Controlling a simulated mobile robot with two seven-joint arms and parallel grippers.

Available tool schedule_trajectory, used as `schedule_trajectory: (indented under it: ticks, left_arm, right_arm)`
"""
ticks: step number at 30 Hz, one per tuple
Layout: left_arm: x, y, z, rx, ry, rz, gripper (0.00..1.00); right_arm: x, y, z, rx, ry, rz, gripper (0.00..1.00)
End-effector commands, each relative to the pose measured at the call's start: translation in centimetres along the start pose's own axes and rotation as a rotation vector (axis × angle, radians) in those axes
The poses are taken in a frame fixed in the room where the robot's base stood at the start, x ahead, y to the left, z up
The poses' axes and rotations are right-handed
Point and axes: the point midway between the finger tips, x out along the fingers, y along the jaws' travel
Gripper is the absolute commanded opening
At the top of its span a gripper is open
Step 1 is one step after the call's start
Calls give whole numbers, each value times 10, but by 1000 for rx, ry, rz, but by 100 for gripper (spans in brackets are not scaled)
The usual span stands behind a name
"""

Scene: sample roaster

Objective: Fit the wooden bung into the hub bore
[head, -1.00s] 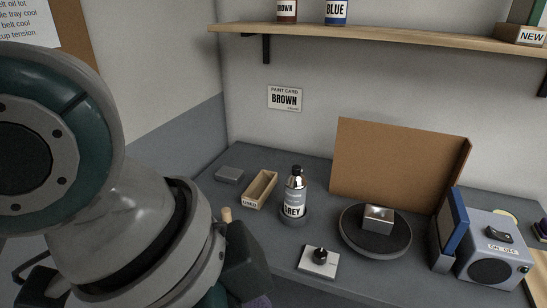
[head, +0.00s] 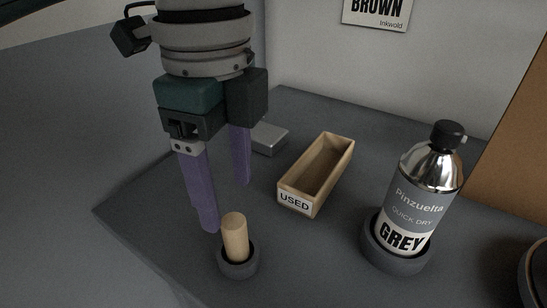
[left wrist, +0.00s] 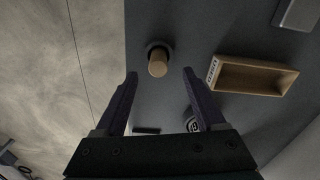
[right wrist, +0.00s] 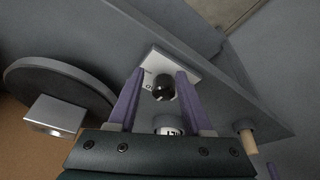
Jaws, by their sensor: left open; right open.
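The wooden bung (head: 235,236) is a pale, upright round peg in a small dark round holder (head: 239,265) near the table's front edge. My left gripper (head: 226,206) is open and points down just above and behind the bung. In the left wrist view the bung (left wrist: 157,66) appears between the open fingertips (left wrist: 160,74), apart from both. My right gripper (right wrist: 160,72) is open and empty, out of the head view. In the right wrist view a black knob on a white plate (right wrist: 187,66) shows between its fingers, and the bung (right wrist: 249,145) at the right. I cannot make out a hub bore.
A wooden tray marked USED (head: 295,203) and a grey block (head: 270,138) lie beyond the bung. A GREY bottle (head: 425,195) stands in a dark round base (head: 398,263). A turntable (right wrist: 65,80) carrying a metal block (right wrist: 55,115) shows in the right wrist view.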

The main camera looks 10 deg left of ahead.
Motion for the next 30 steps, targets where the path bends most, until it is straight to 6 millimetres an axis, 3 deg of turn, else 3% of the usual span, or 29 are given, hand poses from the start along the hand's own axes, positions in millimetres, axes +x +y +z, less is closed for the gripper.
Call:
schedule_trajectory:
  ticks: [15,23,30]
  left_arm:
    - [66,3,-2,0,0,-2,72]
    - [70,2,-2,1,0,-3,72]
    - [70,2,-2,1,0,-3,48]
  right_arm:
    - [9,0,4,-1,-4,0,50]
    - [8,0,3,-2,-1,1,50]
    - [8,0,3,-2,0,2,50]
